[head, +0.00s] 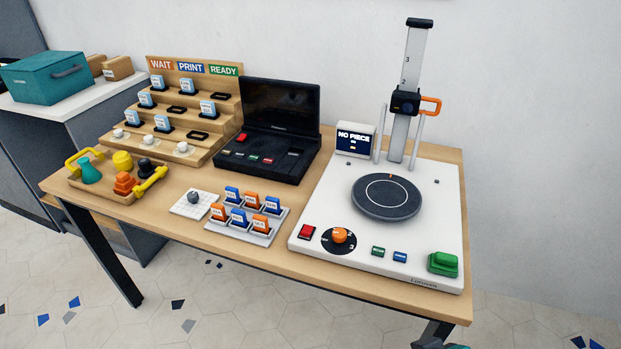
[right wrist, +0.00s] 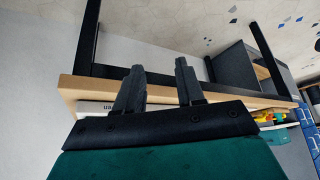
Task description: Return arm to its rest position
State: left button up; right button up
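My right gripper (right wrist: 158,67) shows in the right wrist view with its two dark fingers apart and nothing between them. The front edge of the wooden table (right wrist: 75,88) appears behind the fingers, seen upside down, with the table legs running upward in the picture. I cannot tell whether the gripper touches the table. In the head view, only a small teal and dark piece that seems to be my right gripper shows at the bottom edge, below the table's front right corner. My left arm and gripper are not in view.
The table (head: 390,301) holds a white machine (head: 330,205) with an upright column, a black laptop-like unit (head: 270,145), a stepped wooden rack (head: 190,60), a cartridge tray (head: 262,240) and a tray of coloured pieces (head: 75,180). Open floor (head: 230,315) lies in front.

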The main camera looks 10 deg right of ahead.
pick_arm(q)
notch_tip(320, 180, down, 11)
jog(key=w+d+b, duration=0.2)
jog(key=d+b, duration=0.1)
jog(key=b, duration=1)
pick_arm(e)
jog(key=w+a+f+t+y, duration=0.1)
jog(key=w+a+f+t, duration=0.15)
jog(key=f, duration=0.65)
jog(key=w+a+f+t+y, duration=0.1)
jog(key=w+a+f+t, duration=0.15)
jog(key=f, duration=0.55)
pick_arm(q)
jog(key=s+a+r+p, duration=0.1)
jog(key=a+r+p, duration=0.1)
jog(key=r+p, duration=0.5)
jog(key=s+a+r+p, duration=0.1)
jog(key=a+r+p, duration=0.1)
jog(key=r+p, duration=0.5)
jog(key=p, duration=0.4)
jog(key=shift+p, duration=0.35)
pick_arm(e)
jog(key=s+d+r+h, duration=0.1)
jog(key=d+r, duration=0.3)
jog(key=r, duration=0.9)
jog(key=shift+s+d, duration=0.15)
jog(key=shift+s, duration=0.15)
